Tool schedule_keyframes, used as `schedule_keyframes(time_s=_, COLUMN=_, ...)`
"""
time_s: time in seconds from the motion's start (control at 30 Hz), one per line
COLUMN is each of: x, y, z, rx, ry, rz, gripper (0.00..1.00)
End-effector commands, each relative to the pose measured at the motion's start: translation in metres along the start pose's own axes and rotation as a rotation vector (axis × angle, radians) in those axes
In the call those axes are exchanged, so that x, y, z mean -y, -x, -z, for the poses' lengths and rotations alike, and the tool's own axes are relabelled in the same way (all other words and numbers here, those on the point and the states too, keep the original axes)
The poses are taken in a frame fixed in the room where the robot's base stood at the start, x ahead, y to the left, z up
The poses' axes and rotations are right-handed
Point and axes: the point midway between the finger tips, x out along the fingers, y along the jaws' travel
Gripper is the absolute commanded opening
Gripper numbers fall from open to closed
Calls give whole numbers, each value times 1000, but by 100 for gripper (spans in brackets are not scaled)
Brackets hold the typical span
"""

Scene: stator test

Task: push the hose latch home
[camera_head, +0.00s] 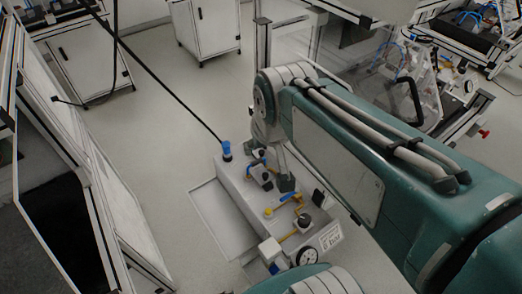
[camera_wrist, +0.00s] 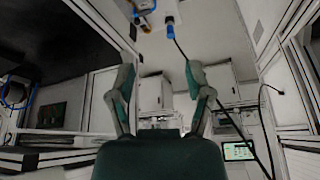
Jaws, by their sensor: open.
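A blue hose connector (camera_head: 226,150) stands on the left far end of a grey test box (camera_head: 236,185), with a black hose (camera_head: 165,88) running up from it. The connector also shows in the wrist view (camera_wrist: 170,27), top centre. I cannot tell whether its latch is seated.
A framed bench (camera_head: 122,215) stands at left. White cabinets (camera_head: 208,28) stand behind. The floor (camera_head: 150,130) between them is clear except for the hose overhead.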

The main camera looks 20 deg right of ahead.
Motion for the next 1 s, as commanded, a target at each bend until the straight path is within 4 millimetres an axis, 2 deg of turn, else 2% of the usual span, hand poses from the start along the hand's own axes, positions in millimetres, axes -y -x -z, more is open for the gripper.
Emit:
schedule_keyframes(time_s=0.2, x=-8, y=-30, z=42, rx=77, ry=-86, rz=-19, gripper=65)
schedule_keyframes(time_s=0.47, x=-21, y=-78, z=86, rx=161, ry=-189, rz=-43, gripper=65)
schedule_keyframes(time_s=0.73, x=-40, y=-142, z=120, rx=247, ry=-296, rz=-71, gripper=65)
schedule_keyframes(time_s=1.0, x=-62, y=-219, z=138, rx=334, ry=-402, rz=-102, gripper=65)
